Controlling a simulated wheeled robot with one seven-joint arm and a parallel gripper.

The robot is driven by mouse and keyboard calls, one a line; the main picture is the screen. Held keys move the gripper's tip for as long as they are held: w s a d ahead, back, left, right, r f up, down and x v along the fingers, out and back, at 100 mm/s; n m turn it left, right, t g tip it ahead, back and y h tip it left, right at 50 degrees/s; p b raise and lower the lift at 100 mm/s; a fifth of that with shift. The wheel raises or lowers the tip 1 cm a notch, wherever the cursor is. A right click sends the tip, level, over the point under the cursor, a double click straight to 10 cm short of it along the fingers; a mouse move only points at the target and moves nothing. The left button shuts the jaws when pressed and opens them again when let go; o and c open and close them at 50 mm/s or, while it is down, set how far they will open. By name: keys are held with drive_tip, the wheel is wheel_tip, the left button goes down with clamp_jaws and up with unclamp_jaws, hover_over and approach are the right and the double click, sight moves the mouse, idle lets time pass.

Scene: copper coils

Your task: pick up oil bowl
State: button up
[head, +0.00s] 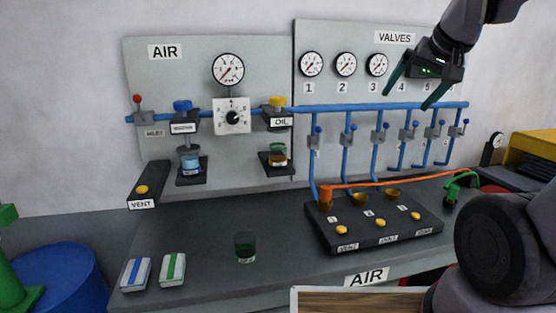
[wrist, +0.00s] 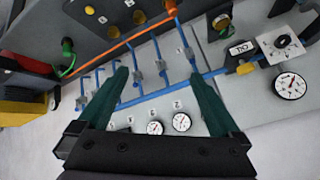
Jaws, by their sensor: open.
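A small clear bowl with a green rim and amber liquid (head: 278,156) sits on a dark shelf under the OIL label (head: 282,122), on the AIR panel. In the wrist view the OIL label (wrist: 241,48) is at the upper right, with a dark green-edged thing (wrist: 221,21) beside it, probably this bowl. A dark green glass (head: 245,248) with a small unreadable label stands on the table. My gripper (head: 413,90) is open and empty in front of the VALVES panel, up and right of the bowl. Its green fingers (wrist: 160,78) are spread wide in the wrist view.
Blue pipes (head: 385,106) with valves cross the panel below my gripper. A black block (head: 375,232) with yellow buttons, small cups and an orange pipe (head: 410,182) stands on the table. A similar bluish bowl (head: 189,160) sits left.

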drive_tip(key=w+a+f+n+t, duration=0.1)
drive_tip(key=w+f, duration=0.1)
drive_tip(key=w, duration=0.4)
drive_tip(key=w+a+f+n+t, duration=0.1)
drive_tip(key=w+a+f, duration=0.1)
drive_tip(key=w, duration=0.5)
drive_tip(key=n+t+y, duration=0.5)
drive_tip(key=n+y, duration=0.3)
drive_tip(key=y, duration=0.1)
approach(274, 144)
drive_tip(key=x, duration=0.7)
drive_tip(key=shift+w+a, duration=0.1)
drive_tip(key=shift+w, duration=0.05)
drive_tip(key=shift+c, duration=0.3)
drive_tip(key=shift+r, duration=0.1)
clamp_jaws()
